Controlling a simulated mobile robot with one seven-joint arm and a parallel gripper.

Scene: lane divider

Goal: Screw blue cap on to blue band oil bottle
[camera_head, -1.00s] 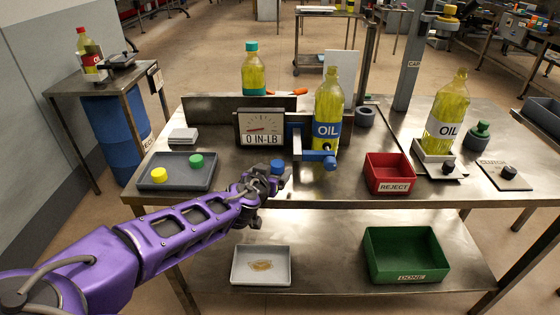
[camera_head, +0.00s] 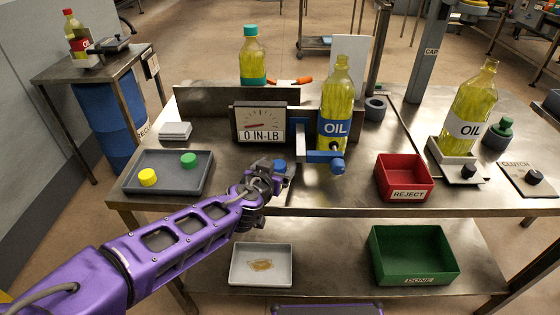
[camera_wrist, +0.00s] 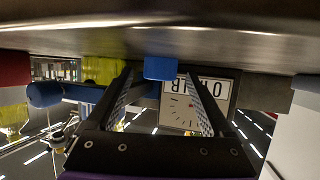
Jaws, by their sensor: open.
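The blue cap (camera_head: 280,166) rests on the bench near its front edge. My gripper (camera_head: 268,180) is at the front edge, open, with its fingers pointing toward the cap. In the wrist view, which is upside down, the blue cap (camera_wrist: 160,68) shows ahead between the two spread fingers; contact cannot be told. The blue band oil bottle (camera_head: 336,100) stands upright and uncapped behind a blue-handled clamp (camera_head: 322,157), to the right of the gauge. The gauge (camera_head: 259,122) reads 0 IN-LB.
A grey tray (camera_head: 138,183) at left holds yellow and green caps. A red REJECT bin (camera_head: 405,168) is at right, beside a white-label oil bottle (camera_head: 468,105). Below are a green bin (camera_head: 415,252) and a pale tray (camera_head: 262,262).

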